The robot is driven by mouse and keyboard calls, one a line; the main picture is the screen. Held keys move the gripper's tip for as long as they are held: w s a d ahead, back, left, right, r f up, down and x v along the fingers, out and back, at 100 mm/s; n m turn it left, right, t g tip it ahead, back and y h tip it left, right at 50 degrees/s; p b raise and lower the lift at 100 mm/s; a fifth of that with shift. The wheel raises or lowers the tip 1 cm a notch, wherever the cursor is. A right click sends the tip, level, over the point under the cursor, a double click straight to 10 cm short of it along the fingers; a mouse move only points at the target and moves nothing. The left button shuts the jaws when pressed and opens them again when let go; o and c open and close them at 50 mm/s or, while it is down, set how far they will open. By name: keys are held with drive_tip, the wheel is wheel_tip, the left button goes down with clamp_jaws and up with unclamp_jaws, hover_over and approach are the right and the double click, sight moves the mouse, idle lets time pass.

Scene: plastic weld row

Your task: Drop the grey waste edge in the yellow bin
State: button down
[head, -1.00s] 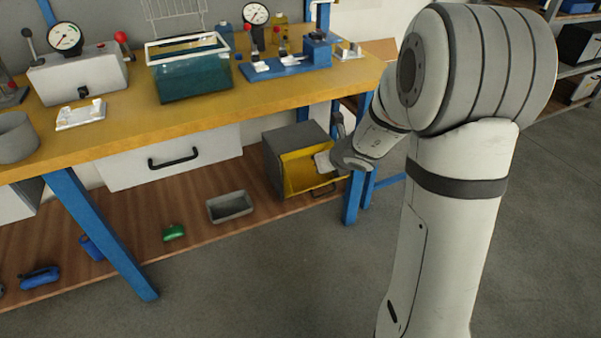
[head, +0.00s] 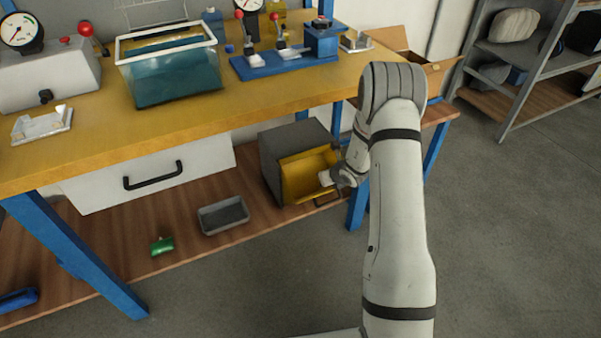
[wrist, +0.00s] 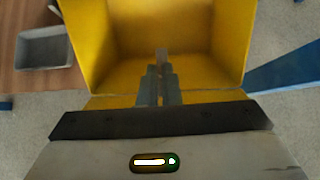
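The yellow bin (head: 294,184) sits open on the lower shelf, in front of a grey housing (head: 290,142). In the wrist view its yellow walls (wrist: 88,40) surround an empty-looking inside. My gripper (wrist: 160,72) reaches over the bin's front edge, its fingertips at the bin's mouth. The fingers are close together on a small grey piece, which looks like the grey waste edge (wrist: 162,56); its tip sticks out past them, over the bin's inside. In the head view, a pale piece (head: 326,178) shows at the gripper's end, against the bin; detail there is too small to tell.
A grey tray (head: 223,215) and a green object (head: 162,246) are on the lower shelf, left of the bin. A blue table leg (head: 357,203) stands right of the bin. The yellow worktop (head: 120,140) overhangs the shelf. Open floor lies in front.

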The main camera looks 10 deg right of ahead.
drive_tip(key=b, duration=0.2)
approach(294, 174)
drive_tip(key=shift+w+b+x, duration=0.2)
drive_tip(key=shift+b+x, duration=0.35)
drive_tip(key=shift+x, duration=1.2)
drive_tip(key=shift+f+b, duration=0.25)
drive_tip(key=shift+b, duration=0.4)
drive_tip(key=c, duration=1.6)
unclamp_jaws()
drive_tip(key=shift+r, duration=0.1)
drive_tip(key=shift+r, duration=0.1)
drive_tip(key=shift+r+p, duration=0.25)
drive_tip(key=shift+p, duration=0.3)
drive_tip(key=p+v, duration=0.2)
drive_tip(key=v, duration=1)
